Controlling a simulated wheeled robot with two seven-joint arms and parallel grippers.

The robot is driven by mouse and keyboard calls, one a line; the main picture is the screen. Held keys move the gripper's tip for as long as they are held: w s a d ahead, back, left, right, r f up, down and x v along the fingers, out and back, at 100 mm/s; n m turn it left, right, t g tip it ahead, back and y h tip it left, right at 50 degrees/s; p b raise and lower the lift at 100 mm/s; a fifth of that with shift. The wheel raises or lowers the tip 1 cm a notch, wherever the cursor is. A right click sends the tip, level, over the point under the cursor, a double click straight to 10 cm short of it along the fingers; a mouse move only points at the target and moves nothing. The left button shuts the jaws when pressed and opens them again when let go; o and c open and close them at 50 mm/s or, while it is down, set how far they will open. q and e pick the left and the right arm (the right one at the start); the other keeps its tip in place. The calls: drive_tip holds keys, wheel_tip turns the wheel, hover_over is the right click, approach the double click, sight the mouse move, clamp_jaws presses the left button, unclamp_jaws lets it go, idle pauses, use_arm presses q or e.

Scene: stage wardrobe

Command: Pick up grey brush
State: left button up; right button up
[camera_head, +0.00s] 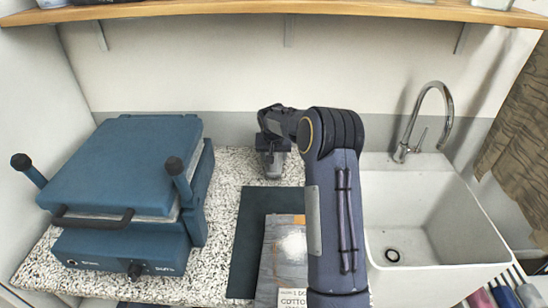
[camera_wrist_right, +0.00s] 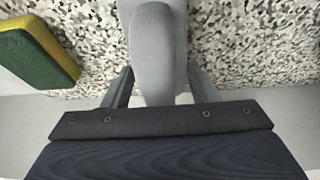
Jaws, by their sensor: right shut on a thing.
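The grey brush (camera_wrist_right: 155,48) stands out between the two fingers of my right gripper (camera_wrist_right: 160,92) in the wrist view, its smooth rounded grey part facing the camera. My right gripper is shut on it. In the head view the right gripper (camera_head: 272,146) is at the back of the speckled counter, near the wall. A grey part of the brush (camera_head: 274,165) shows just below the fingers; the rest is hidden by the gripper. I cannot tell whether the brush still touches the counter. My left gripper is not in view.
A blue press (camera_head: 130,170) fills the left of the counter (camera_head: 225,175). A dark mat (camera_head: 247,235) and a printed packet (camera_head: 282,262) lie in front of the gripper. A white sink (camera_head: 440,270) with a tap (camera_head: 403,148) is right. A yellow-green sponge (camera_wrist_right: 38,50) is near the brush.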

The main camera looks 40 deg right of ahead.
drive_tip(key=shift+r, duration=0.5)
drive_tip(key=s+r, duration=0.1)
drive_tip(key=r, duration=0.1)
drive_tip(key=s+r+b, duration=0.1)
drive_tip(key=r, duration=0.1)
drive_tip(key=s+r, duration=0.2)
drive_tip(key=shift+r+b, duration=0.25)
drive_tip(key=shift+b, duration=0.1)
drive_tip(key=s+r+b, duration=0.2)
drive_tip(key=s+r, duration=0.3)
drive_tip(key=s, duration=0.5)
drive_tip(key=shift+a, duration=0.25)
drive_tip(key=shift+r, duration=0.1)
drive_tip(key=o, duration=0.5)
drive_tip(key=c, duration=0.4)
drive_tip(key=shift+o, duration=0.2)
drive_tip(key=shift+a, duration=0.1)
